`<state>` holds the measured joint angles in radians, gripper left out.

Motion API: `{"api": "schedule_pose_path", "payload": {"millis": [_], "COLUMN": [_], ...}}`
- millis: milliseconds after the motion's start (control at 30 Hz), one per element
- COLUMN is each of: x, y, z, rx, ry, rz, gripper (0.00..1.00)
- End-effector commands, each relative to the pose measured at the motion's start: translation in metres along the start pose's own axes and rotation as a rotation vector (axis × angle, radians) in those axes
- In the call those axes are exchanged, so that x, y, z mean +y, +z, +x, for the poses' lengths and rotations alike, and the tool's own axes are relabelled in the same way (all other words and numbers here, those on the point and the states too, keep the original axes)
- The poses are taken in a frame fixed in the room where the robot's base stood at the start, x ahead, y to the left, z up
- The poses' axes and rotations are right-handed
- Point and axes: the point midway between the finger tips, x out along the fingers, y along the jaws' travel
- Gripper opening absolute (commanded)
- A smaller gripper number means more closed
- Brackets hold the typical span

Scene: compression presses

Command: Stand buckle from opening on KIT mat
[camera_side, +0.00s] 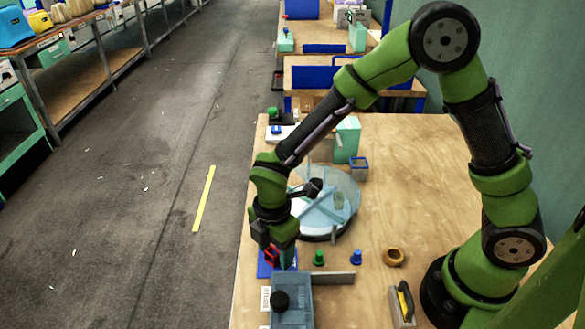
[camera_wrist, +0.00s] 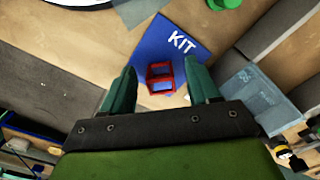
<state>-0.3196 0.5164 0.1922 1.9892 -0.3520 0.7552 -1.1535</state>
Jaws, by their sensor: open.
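A red buckle (camera_wrist: 160,76) is on the blue KIT mat (camera_wrist: 178,32) in the wrist view, with mat blue showing through its frame. The opening is not clearly identifiable.
A blue-grey box (camera_side: 292,300) with a black knob stands just in front of the mat. A grey bar (camera_side: 333,278), a green peg (camera_side: 319,258) and a blue peg (camera_side: 356,257) are to the right. A round turntable (camera_side: 345,190) stands behind.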

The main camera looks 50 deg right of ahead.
Motion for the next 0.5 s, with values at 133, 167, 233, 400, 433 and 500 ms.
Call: {"api": "schedule_pose_path", "payload": {"millis": [133,167,233,400,433,500], "x": [0.002,0.001,0.002,0.001,0.001,0.001], "y": [0.0,0.0,0.0,0.0,0.0,0.0], "z": [-0.025,-0.031,-0.047,-0.083,-0.088,-0.099], "rx": [0.003,0.003,0.003,0.002,0.002,0.002], "ry": [0.006,0.006,0.007,0.005,0.006,0.004], "rz": [0.001,0.002,0.001,0.0,0.0,0.0], "gripper": [0.6,0.6,0.6,0.6,0.6,0.6]}}
